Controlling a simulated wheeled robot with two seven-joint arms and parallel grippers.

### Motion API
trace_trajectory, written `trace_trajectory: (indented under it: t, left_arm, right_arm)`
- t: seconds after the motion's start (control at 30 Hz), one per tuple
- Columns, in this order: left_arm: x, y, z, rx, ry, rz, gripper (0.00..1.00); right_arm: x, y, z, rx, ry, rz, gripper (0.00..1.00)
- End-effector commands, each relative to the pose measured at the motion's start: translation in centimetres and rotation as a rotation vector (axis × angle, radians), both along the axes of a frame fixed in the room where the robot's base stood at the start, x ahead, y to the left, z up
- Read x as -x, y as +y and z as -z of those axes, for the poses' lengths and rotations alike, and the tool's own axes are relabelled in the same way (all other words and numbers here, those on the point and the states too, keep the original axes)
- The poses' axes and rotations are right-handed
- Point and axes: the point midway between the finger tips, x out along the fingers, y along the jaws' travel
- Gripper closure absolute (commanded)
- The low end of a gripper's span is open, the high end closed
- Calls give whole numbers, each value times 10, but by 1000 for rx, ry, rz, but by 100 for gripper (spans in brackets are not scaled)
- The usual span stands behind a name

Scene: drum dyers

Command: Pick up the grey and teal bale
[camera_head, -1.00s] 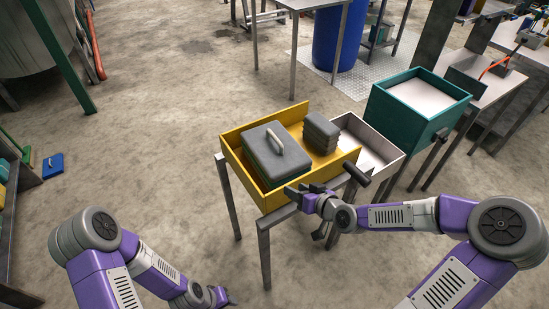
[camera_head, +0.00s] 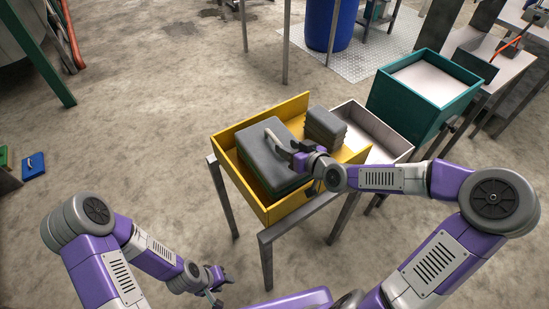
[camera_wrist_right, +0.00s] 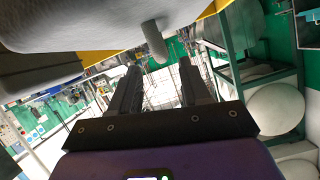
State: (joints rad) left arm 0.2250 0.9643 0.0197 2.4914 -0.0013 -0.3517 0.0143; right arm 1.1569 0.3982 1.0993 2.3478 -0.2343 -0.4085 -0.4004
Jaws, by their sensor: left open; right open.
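The grey and teal bale (camera_head: 255,150) lies in the yellow tray (camera_head: 225,168), grey on top with dark teal lower down. A pale handle (camera_head: 274,139) stands on its top. My right gripper (camera_head: 298,150) is open over the bale's right side, close to the handle and partly covering that side. In the right wrist view the open fingers (camera_wrist_right: 158,75) point toward the handle (camera_wrist_right: 153,42), which is just beyond the tips and not between them. The bale (camera_wrist_right: 90,22) fills the upper left there. My left gripper (camera_head: 222,285) is open and empty, low at the left, away from the tray.
A smaller grey stack (camera_head: 325,126) lies in the same tray, right of the bale. A white tray (camera_head: 397,146) and a teal box (camera_head: 385,95) stand further right. Open floor (camera_head: 120,120) lies to the left.

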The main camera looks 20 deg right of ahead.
Motion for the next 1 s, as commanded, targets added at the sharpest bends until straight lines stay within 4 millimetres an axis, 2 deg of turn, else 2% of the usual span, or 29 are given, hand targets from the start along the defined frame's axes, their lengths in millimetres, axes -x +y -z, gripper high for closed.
trace_trajectory:
  t: [0.2,0.4,0.73,1.0]
  left_arm:
    - [0,0,19,0,-1,0,57]
    - [0,0,24,0,-1,0,57]
    - [0,0,24,0,-1,0,57]
    - [0,0,24,0,-1,0,57]
  right_arm:
    - [-22,13,8,-2,-3,-5,53]
    - [-38,19,13,-2,0,-4,53]
    - [-41,20,14,0,0,-2,53]
    - [-41,20,14,0,0,-2,95]
